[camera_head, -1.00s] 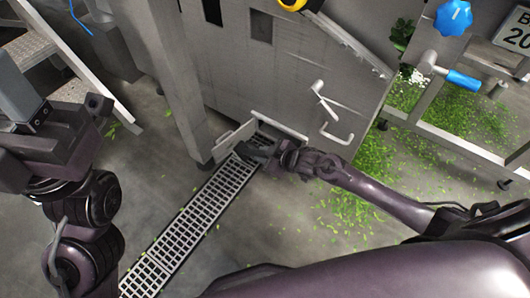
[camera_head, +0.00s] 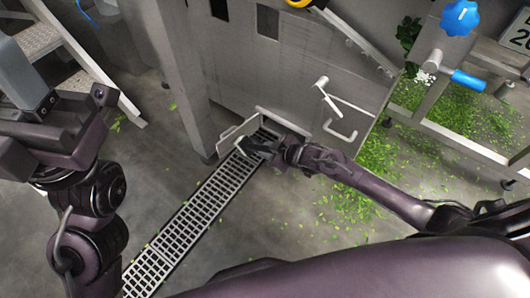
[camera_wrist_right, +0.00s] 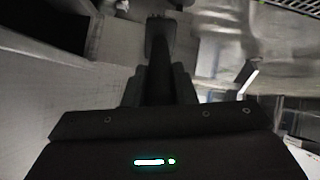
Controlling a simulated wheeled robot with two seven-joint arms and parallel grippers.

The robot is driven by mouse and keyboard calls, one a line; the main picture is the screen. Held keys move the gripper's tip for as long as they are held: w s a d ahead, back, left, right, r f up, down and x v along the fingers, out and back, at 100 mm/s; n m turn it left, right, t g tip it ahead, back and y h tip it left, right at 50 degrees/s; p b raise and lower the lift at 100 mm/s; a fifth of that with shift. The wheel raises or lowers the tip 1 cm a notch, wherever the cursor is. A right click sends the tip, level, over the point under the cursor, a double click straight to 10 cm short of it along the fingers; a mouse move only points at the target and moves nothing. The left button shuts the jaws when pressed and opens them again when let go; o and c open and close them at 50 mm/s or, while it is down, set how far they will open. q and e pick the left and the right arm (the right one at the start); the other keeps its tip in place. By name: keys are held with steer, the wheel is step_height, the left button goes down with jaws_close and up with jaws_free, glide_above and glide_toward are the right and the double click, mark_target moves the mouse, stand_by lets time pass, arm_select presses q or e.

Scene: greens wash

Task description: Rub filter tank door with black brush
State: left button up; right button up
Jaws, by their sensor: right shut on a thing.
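The filter tank (camera_head: 270,62) is a tall grey metal box with a low opening at its base. Its small door (camera_head: 236,136) stands swung open on the left of that opening. My right gripper (camera_head: 262,149) is low in front of the opening, just right of the door. In the right wrist view, my right gripper (camera_wrist_right: 160,88) is shut on the dark handle of the black brush (camera_wrist_right: 160,35), whose head points away from me. I cannot tell whether the brush touches the door. My left arm shows at the left, but its fingertips are not visible.
A floor drain grate (camera_head: 195,212) runs from the opening towards the lower left. Metal steps (camera_head: 75,45) stand at the upper left. Green leaf scraps (camera_head: 375,160) litter the floor at right, near a metal frame with a blue-handled valve (camera_head: 468,79). A fixed handle (camera_head: 340,131) sits right of the opening.

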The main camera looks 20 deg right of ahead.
steer(key=shift+w+d+r, duration=0.15)
steer(key=shift+w+r, duration=0.2)
steer(key=shift+w+d+r, duration=0.1)
steer(key=shift+w+d, duration=0.15)
steer(key=shift+d, duration=0.25)
steer(key=shift+w+d, duration=0.25)
steer(key=shift+d, duration=0.25)
steer(key=shift+w+d, duration=0.25)
steer(key=shift+d, duration=0.3)
steer(key=shift+w+d, duration=0.2)
steer(key=shift+d, duration=0.3)
steer(key=shift+s+a+p, duration=0.2)
steer(key=shift+s+a, duration=0.05)
steer(key=shift+a, duration=0.35)
steer(key=shift+s+a+p, duration=0.2)
steer(key=shift+s+a, duration=0.05)
steer(key=shift+a, duration=0.45)
